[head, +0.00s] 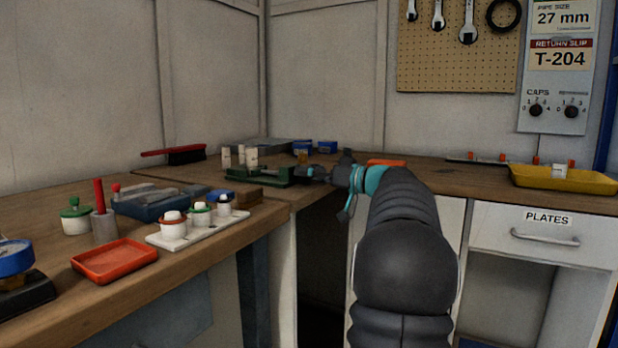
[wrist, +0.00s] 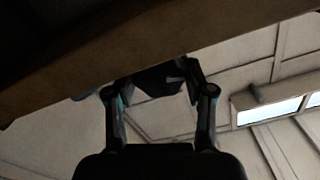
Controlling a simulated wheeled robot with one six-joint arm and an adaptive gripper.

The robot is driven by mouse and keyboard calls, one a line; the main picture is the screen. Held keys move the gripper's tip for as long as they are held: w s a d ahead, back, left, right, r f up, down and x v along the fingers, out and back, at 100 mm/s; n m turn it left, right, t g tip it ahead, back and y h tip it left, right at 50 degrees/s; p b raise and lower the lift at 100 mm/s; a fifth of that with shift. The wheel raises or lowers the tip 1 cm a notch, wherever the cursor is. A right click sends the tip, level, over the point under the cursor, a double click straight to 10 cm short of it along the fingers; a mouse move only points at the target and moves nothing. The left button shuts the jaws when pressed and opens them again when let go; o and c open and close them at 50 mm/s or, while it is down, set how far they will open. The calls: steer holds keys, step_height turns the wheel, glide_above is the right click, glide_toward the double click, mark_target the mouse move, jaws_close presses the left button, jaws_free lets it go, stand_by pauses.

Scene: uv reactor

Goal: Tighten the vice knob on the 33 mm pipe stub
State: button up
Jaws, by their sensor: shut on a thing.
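The green vice (head: 262,178) sits on the far bench near the corner. White pipe stubs stand at or behind it; one stub (head: 251,158) looks to be at its jaws, though I cannot tell whether it is clamped. My gripper (head: 318,174) is at the right end of the vice, over the bench edge. In the wrist view my gripper (wrist: 156,88) has both fingers closed about a dark block-like thing (wrist: 158,78), which fits the vice knob. The knob is mostly hidden by the fingers in the head view.
The wooden bench edge (wrist: 110,62) crosses close above the fingers in the wrist view. A brown block (head: 249,195) lies in front of the vice. Left are a white rack (head: 205,229) with capped pots and an orange tray (head: 114,262). A yellow tray (head: 590,183) stands right.

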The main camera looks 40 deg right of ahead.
steer(key=shift+m, duration=0.5)
steer(key=o, duration=1.2)
steer(key=shift+c, duration=0.2)
steer(key=v, duration=1.2)
